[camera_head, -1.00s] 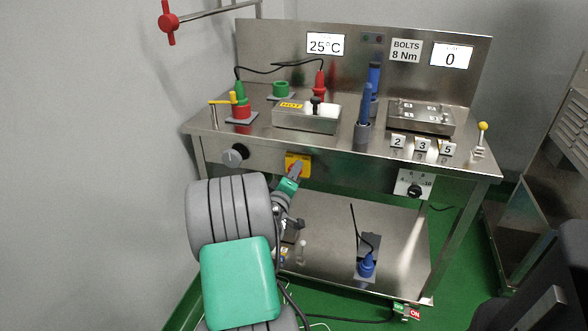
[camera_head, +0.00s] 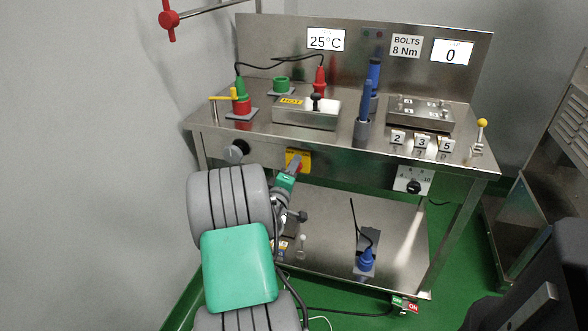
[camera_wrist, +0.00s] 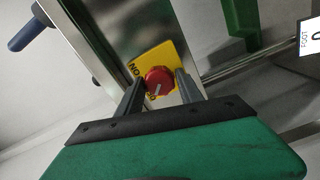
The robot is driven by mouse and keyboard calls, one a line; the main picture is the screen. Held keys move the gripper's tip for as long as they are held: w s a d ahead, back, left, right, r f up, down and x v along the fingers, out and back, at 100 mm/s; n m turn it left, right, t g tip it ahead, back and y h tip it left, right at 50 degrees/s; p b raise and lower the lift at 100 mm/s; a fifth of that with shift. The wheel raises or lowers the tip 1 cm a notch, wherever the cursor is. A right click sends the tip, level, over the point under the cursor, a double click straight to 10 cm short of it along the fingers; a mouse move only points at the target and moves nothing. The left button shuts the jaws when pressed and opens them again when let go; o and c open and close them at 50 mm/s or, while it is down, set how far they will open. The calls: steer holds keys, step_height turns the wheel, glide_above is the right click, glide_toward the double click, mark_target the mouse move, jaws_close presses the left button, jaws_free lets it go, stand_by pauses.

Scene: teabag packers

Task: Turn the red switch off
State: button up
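The red switch (camera_wrist: 159,81) is a round red knob with a pale line on its face, set on a yellow plate (camera_wrist: 164,59) marked with "ON" lettering. In the wrist view it sits between the two dark fingers of my gripper (camera_wrist: 156,88), which are apart on either side of it. I cannot tell whether the fingers touch it. In the head view the yellow plate (camera_head: 294,155) is on the table's front panel, and my gripper (camera_head: 295,167) covers most of the knob.
The steel table (camera_head: 340,150) carries a hot plate (camera_head: 307,112), a bolt block (camera_head: 420,112) and blue tools. A grey knob (camera_head: 236,151) is left of the switch and a black dial (camera_head: 414,187) right. A blue plug (camera_head: 366,260) stands on the lower shelf.

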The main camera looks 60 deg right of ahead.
steer(key=shift+o, duration=1.4)
steer(key=s+a, duration=0.1)
steer(key=a, duration=0.6)
steer(key=shift+s+a, duration=0.15)
steer(key=shift+a, duration=0.2)
